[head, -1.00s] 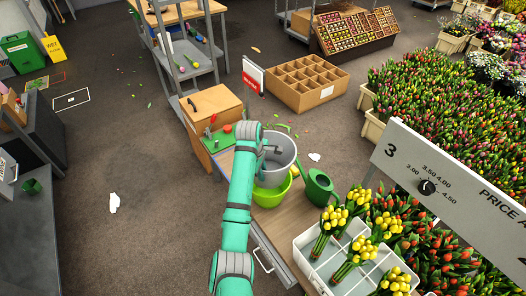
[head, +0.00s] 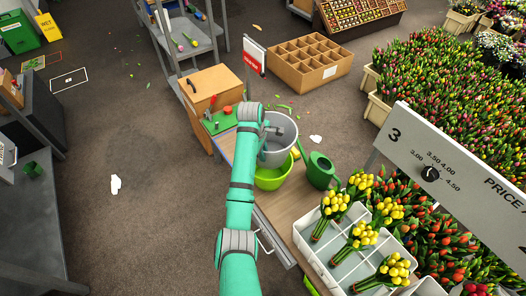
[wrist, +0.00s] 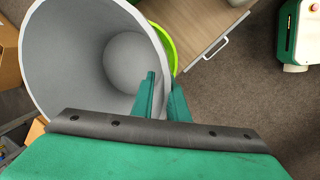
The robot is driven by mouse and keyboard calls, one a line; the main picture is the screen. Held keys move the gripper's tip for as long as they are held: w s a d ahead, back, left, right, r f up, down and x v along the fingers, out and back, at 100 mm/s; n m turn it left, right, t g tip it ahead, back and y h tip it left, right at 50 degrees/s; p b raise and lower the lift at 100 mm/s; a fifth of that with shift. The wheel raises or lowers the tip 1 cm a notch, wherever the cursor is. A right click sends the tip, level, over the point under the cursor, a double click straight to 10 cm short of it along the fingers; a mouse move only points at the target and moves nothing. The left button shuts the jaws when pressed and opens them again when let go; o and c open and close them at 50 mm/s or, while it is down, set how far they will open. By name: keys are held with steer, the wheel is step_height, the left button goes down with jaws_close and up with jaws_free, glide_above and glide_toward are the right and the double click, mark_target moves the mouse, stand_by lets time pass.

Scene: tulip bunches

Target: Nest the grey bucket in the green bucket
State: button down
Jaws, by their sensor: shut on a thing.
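The grey bucket (head: 284,128) is open-topped and hangs at my gripper (head: 268,131), which is shut on its rim. In the wrist view, the two fingers (wrist: 163,98) straddle the bucket wall, and the pale inside of the grey bucket (wrist: 72,55) fills the upper left. The lime green bucket (head: 271,180) stands on the wooden bench, below and slightly nearer than the grey one. The grey bucket hides its far part. A strip of the green bucket (wrist: 166,44) shows behind the grey wall. I cannot tell whether the grey base is inside the green rim.
A dark green watering can (head: 319,172) stands close right of the buckets. A white crate (head: 345,250) with yellow tulips is on the near bench (head: 272,208). A green mat with small tools (head: 222,121) and a wooden cabinet (head: 211,90) lie to the left.

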mark_target(263, 165)
steer(key=shift+s+a+x, duration=0.15)
steer(key=shift+a+x, duration=0.05)
steer(key=shift+x, duration=1.05)
steer(key=shift+s+a+x, duration=0.2)
steer(key=shift+x, duration=1.05)
steer(key=shift+s+a+x, duration=0.15)
steer(key=shift+a+x, duration=0.05)
steer(key=shift+x, duration=1)
steer(key=shift+f, duration=0.25)
steer(key=c, duration=1.6)
jaws_free()
steer(key=shift+c, duration=0.2)
steer(key=v, duration=1.1)
steer(key=shift+d+f, duration=0.1)
